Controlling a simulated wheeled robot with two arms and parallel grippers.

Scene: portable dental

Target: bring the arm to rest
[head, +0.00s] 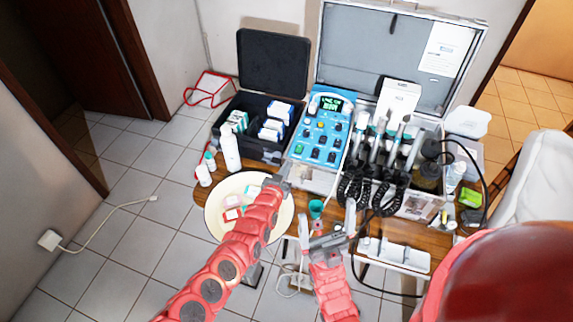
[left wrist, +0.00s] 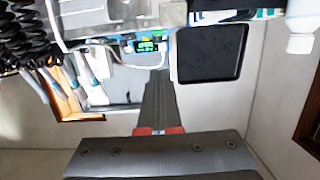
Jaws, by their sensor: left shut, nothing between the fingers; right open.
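My left arm (head: 235,245) reaches in from the lower left across a round cream plate (head: 214,215). My left gripper (head: 277,183) is at the plate's upper right edge, in front of the black case. Its fingers also show in the left wrist view (left wrist: 158,98), shut together with nothing between them. My right gripper (head: 327,220) is at the front edge of the table, right of the plate. Its two fingers are spread apart and empty, near a small green cup (head: 316,208).
A black open case (head: 273,62) with small boxes, a blue control unit (head: 322,130) and a metal case (head: 395,50) with coiled cords and handpieces crowd the wooden table (head: 430,240). White bottles (head: 231,148) stand at its left. A white chair (head: 537,175) is at the right. Tiled floor at left is mostly clear.

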